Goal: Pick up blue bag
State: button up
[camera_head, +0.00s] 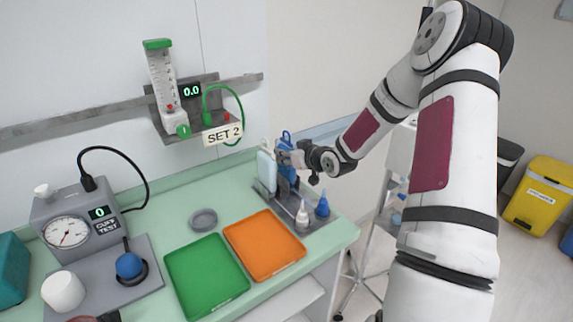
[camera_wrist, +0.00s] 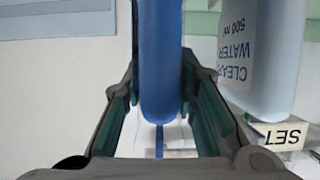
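The blue bag (camera_head: 288,172) stands upright in the grey rack (camera_head: 321,238) near the right end of the counter, with a blue loop (camera_head: 286,136) above it. My gripper (camera_head: 293,158) is at its upper part from the right and hides some of it. In the wrist view the blue bag (camera_wrist: 160,65) fills the space between the fingertips (camera_wrist: 160,85), with a finger pressed close on each side. The gripper looks shut on it. I see no clear gap between the bag and the rack.
A pale bag (camera_head: 266,170), marked clear water in the wrist view (camera_wrist: 265,60), stands close left of the blue one. Orange (camera_head: 264,246) and green (camera_head: 206,275) trays are empty.

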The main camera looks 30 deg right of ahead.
grip_shut()
jog(key=shift+r, duration=0.1)
notch_tip(320, 180, up, 10)
jog(key=shift+p, duration=0.6)
